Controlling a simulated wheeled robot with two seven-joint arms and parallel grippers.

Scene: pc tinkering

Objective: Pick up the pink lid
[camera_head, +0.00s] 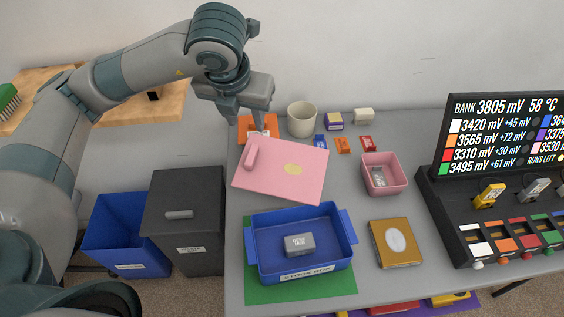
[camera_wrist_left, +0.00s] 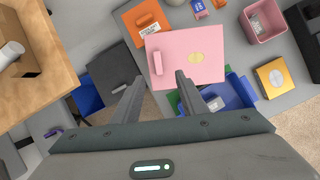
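The pink lid (camera_head: 305,158) is a flat pink slab with a raised bar handle near its left edge and a yellow oval. It lies at the left of the grey table, behind the blue stock box, and also shows in the left wrist view (camera_wrist_left: 205,75). My left gripper (camera_head: 248,122) is above the table near the lid's back left corner, apart from the handle. In the left wrist view its fingers (camera_wrist_left: 160,78) are spread with nothing between them. The handle shows just beyond the fingertips. My right gripper is not in view.
The blue stock box (camera_head: 345,262) holds a grey block on a green mat. A pink bin (camera_head: 384,187) and gold box (camera_head: 395,243) stand right. A display rack (camera_head: 455,205) stands far right.

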